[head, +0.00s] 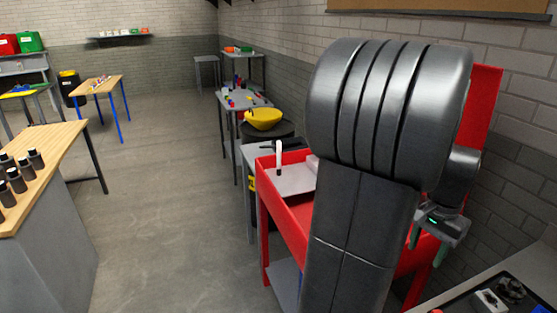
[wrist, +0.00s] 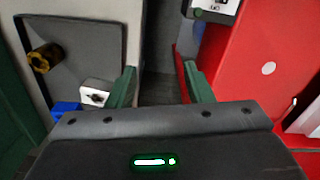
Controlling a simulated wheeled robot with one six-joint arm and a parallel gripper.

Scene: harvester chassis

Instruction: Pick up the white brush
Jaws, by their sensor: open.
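My gripper (head: 427,247) is at the right in the head view, well right of that object. In the wrist view my gripper (wrist: 160,84) has its two green fingers spread apart, with nothing between them. No white brush can be made out clearly in the wrist view. My arm hides much of the cart.
The red cart (head: 266,205) has a grey top tray. A wooden table (head: 58,150) with black bottles is at the left. The floor (head: 165,215) between them is clear. A brick wall is at the right.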

